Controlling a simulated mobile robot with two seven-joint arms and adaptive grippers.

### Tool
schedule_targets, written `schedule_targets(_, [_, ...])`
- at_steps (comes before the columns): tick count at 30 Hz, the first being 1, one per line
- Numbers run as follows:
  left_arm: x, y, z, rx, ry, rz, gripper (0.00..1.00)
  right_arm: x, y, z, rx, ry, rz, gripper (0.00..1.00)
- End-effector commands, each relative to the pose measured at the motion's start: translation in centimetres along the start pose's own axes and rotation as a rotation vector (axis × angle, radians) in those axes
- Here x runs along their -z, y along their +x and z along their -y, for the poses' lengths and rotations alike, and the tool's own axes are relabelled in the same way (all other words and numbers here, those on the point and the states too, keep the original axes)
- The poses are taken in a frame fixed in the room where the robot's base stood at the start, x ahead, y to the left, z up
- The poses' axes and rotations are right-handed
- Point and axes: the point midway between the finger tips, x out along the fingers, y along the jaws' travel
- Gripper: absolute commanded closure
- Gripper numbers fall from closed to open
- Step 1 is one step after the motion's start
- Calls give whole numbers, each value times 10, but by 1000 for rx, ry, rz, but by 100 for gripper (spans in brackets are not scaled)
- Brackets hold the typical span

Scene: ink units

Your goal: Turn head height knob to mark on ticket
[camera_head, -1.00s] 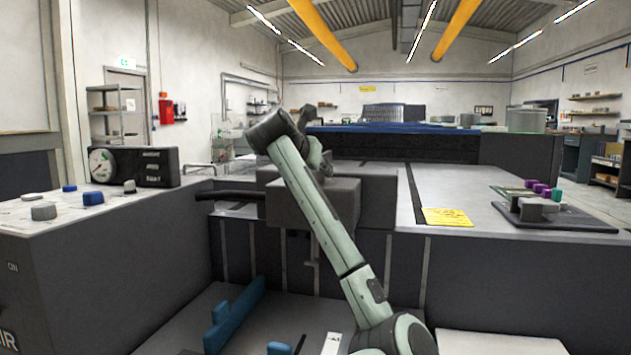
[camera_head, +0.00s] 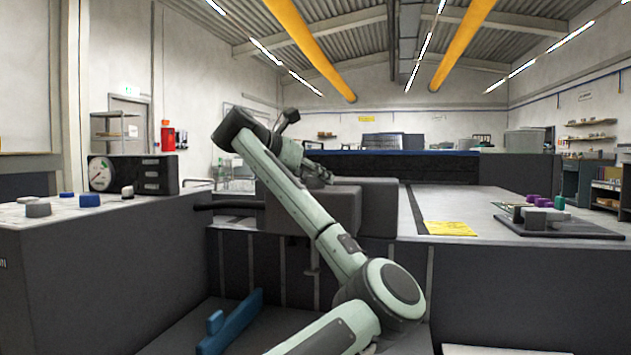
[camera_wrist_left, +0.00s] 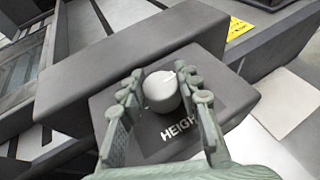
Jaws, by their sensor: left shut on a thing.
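The pale grey-white head height knob (camera_wrist_left: 160,92) stands on a dark box (camera_wrist_left: 232,92) with a partly hidden white label starting "HEIGH". My left gripper (camera_wrist_left: 162,78) is shut on the knob, one green finger on each side of it. In the head view my left gripper (camera_head: 318,172) is small, over the dark head box (camera_head: 345,205), and the knob is hidden there. A yellow ticket (camera_head: 450,228) lies at the front edge of the bench; its print is too small to read. My right gripper is not in view.
A console (camera_head: 85,225) with grey and blue knobs and a dial gauge box (camera_head: 130,175) stands at left. A dark plate (camera_head: 575,228) with small coloured parts lies on the bench (camera_head: 470,205) at right. A blue bracket (camera_head: 235,320) lies below.

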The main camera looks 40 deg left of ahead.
Motion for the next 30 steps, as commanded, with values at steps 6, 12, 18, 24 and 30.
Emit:
schedule_targets(6, [2,0,0,2,-2,-5,96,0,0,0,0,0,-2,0])
schedule_targets(12, [2,0,0,2,-2,-5,55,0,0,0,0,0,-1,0])
schedule_targets(18, [1,0,0,1,-1,-2,46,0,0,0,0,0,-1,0])
schedule_targets(24, [0,-2,0,0,-1,-1,46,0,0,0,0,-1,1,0])
schedule_targets(30, [-1,-26,-1,-2,-2,3,46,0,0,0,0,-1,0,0])
